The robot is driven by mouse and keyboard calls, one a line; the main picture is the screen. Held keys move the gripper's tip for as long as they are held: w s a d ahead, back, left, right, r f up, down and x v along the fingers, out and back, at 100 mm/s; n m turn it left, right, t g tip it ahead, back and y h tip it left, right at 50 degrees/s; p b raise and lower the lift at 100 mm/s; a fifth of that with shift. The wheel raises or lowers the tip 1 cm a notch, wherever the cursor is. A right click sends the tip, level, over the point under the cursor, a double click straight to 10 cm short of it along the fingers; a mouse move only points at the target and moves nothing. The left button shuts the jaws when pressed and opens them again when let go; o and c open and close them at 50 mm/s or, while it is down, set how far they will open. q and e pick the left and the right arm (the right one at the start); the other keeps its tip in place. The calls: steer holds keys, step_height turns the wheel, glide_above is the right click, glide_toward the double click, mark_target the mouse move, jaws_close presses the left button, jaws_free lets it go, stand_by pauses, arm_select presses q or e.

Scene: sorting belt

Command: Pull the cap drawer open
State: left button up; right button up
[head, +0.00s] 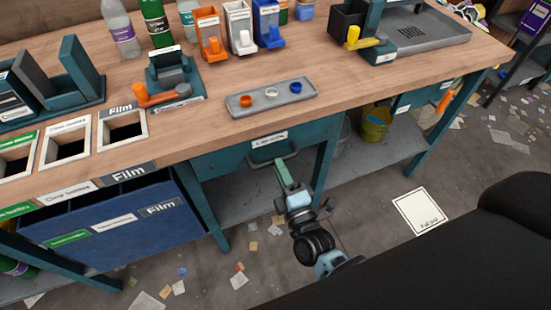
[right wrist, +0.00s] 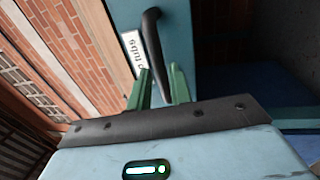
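The cap drawer (head: 225,158) is a teal drawer front under the wooden workbench, with a white label and a dark bar handle (head: 260,163). It looks closed. In the right wrist view the dark handle (right wrist: 152,35) stands out from the teal front beside the label. My right gripper (head: 283,168) is at the handle, and its green fingers (right wrist: 161,82) are apart. The handle's lower end runs down between the fingers, with a gap visible; I cannot see clear contact. My left gripper is not in view.
The bench top (head: 200,125) holds a grey tray (head: 271,99) with three small coloured caps above the drawer. Bench legs stand beside the drawer. A blue bin (head: 110,225) is at left, a yellow bucket (head: 376,124) on the lower shelf at right. Scraps litter the floor.

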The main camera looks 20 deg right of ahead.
steer(key=shift+w+r, duration=0.15)
steer(key=shift+w, duration=0.7)
steer(key=shift+w+r, duration=0.15)
steer(key=shift+w, duration=0.7)
jaws_close()
